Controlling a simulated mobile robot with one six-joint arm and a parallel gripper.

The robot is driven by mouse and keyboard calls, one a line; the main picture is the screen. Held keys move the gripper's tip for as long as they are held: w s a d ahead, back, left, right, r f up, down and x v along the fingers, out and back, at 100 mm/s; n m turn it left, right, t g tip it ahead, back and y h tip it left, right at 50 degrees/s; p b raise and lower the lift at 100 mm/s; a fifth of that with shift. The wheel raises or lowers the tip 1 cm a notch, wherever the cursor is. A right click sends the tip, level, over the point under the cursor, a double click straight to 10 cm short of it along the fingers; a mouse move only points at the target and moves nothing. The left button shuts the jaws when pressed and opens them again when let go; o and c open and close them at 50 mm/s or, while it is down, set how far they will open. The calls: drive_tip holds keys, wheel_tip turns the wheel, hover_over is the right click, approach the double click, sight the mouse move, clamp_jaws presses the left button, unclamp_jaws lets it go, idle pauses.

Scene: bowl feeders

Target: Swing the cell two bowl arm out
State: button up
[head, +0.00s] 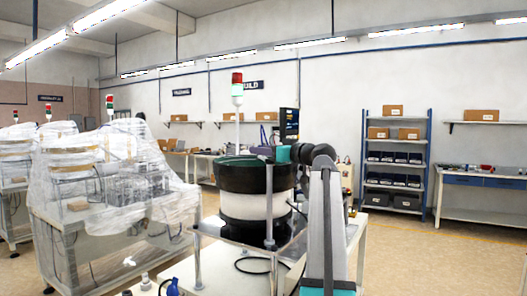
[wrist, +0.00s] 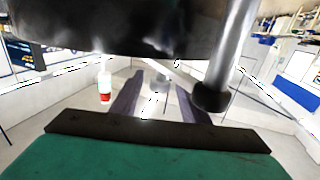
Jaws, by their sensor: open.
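The nearest bowl feeder has a green-lined black bowl (head: 240,178) on a white drum base (head: 243,207). A grey upright post (head: 268,215) stands in front of it. A small blue-grey piece (head: 263,151) sits at the post's top, by the bowl rim; I cannot tell for sure whether it is the bowl arm. My teal gripper (head: 282,153) is beside this piece in the head view, its fingers not clear. In the wrist view my gripper's dark fingers (wrist: 158,92) are apart with nothing seen between them. A metal post with a black end (wrist: 210,96) is close by the right finger.
A dark rounded body (wrist: 130,30) fills the top of the wrist view. A plastic-draped machine (head: 110,190) stands left. A stack light (head: 238,88) rises behind the bowl. A blue shelf rack (head: 396,160) and a bench (head: 480,190) stand right, with open floor before them.

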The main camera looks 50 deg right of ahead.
clamp_jaws()
drive_tip(key=shift+a, duration=0.1)
